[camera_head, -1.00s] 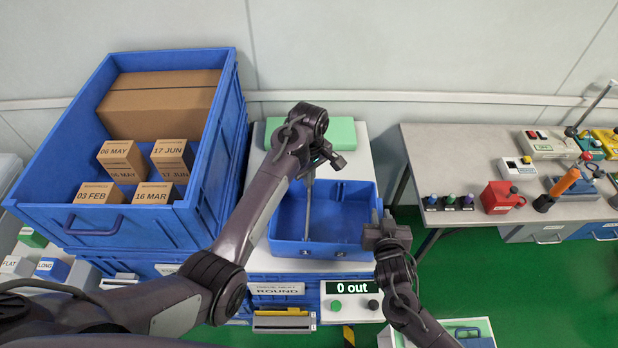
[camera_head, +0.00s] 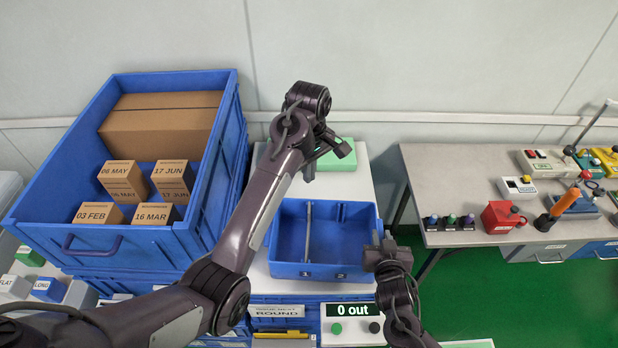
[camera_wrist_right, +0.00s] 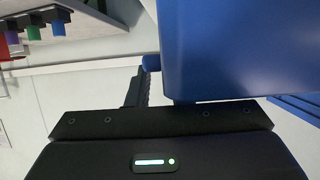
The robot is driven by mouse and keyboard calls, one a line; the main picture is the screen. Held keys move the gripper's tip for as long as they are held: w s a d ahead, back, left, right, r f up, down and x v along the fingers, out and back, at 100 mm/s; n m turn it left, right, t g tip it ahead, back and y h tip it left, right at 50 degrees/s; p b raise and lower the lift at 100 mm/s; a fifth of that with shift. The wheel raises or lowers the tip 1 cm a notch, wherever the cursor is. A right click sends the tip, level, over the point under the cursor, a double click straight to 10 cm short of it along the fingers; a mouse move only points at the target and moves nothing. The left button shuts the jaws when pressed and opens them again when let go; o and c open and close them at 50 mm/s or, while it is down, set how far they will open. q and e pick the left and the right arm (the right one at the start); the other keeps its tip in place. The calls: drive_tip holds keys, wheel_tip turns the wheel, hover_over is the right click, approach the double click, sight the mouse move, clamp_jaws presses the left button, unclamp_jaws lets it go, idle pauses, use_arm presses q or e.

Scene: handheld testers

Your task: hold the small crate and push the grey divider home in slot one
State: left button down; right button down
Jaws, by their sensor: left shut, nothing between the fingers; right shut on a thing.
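The small blue crate (camera_head: 350,246) stands on the white table, with marks 1 and 2 on its front wall. The thin grey divider (camera_head: 308,232) stands inside it in line with mark 1, running from back to front; how deep it sits I cannot tell. My left gripper (camera_head: 310,175) is shut and empty, above and behind the crate's back wall, apart from the divider. My right gripper (camera_head: 377,240) is shut on the crate's right wall. In the right wrist view the crate's blue wall (camera_wrist_right: 240,50) fills the upper right; the grip itself is mostly hidden.
A big blue crate (camera_head: 70,190) of cartons stands at left. A green block (camera_head: 338,155) lies behind the small crate. A display (camera_head: 350,310) reading "0 out" is in front. A bench (camera_head: 450,165) with testers stands at right, beyond a gap.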

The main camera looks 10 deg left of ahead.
drive_tip(key=c, duration=1.2)
unclamp_jaws()
